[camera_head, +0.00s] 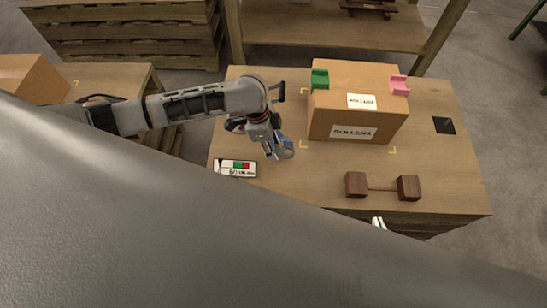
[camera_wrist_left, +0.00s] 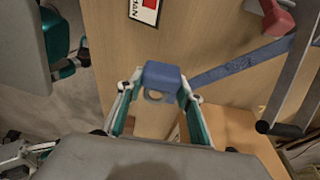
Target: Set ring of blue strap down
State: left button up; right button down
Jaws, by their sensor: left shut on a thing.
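My left gripper (camera_head: 277,152) is over the front left part of the wooden table, beside the cardboard box. In the left wrist view its fingers (camera_wrist_left: 160,95) are shut on the ring of blue strap (camera_wrist_left: 162,78), a blue loop with a round hole. The ring also shows at the fingertips in the head view (camera_head: 287,147). The blue strap (camera_wrist_left: 240,65) runs off to the right in the wrist view. Whether the ring touches the table is unclear. A pale tip (camera_head: 378,222) at the table's front edge looks like my right gripper; the rest is hidden.
The cardboard box (camera_head: 345,110) carries a green clip (camera_head: 320,79) and a pink clip (camera_head: 399,85). A sign (camera_head: 235,168) lies left of the gripper. Two joined brown blocks (camera_head: 382,187) lie front right. A black square (camera_head: 444,125) lies at right. The front middle is clear.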

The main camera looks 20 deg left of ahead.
pick_arm(q)
jog(key=x, duration=0.2)
jog(key=a+b+x, duration=0.1)
jog(key=x, duration=0.3)
jog(key=shift+s+a+f+b, duration=0.15)
jog(key=shift+f+b, duration=0.25)
jog(key=shift+f, duration=0.2)
jog(key=shift+r, duration=0.15)
jog(key=o, duration=1.2)
